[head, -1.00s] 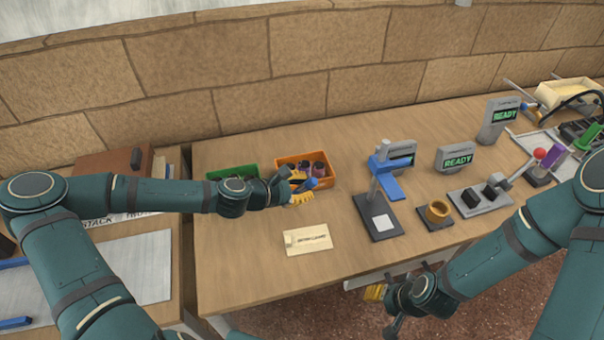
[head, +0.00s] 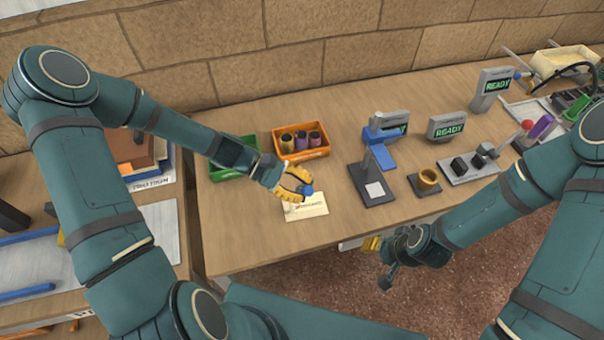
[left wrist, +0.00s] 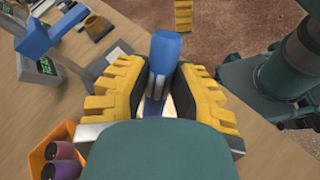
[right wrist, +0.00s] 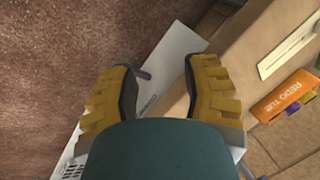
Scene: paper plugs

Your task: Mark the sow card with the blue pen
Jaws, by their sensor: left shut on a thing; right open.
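The sow card (head: 308,208) is a cream card lying flat on the bench near its front edge, its printed text too small to read for sure. My left gripper (head: 298,189) is over the upper left part of the card. In the left wrist view its yellow fingers (left wrist: 158,88) are shut on the blue pen (left wrist: 165,52). The pen's blue end also shows in the head view (head: 306,190). Whether its tip touches the card is hidden. My right gripper (head: 378,262) is open and empty, off the front of the bench, low over the floor; it also shows in the right wrist view (right wrist: 165,82).
An orange bin (head: 301,155) with several dark cylinders and a green bin (head: 233,172) stand behind the card. A blue-armed stamp stand (head: 380,188), a brass-coloured ring on a base (head: 427,181) and READY displays (head: 447,126) stand to the right. Bare bench lies left of the card.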

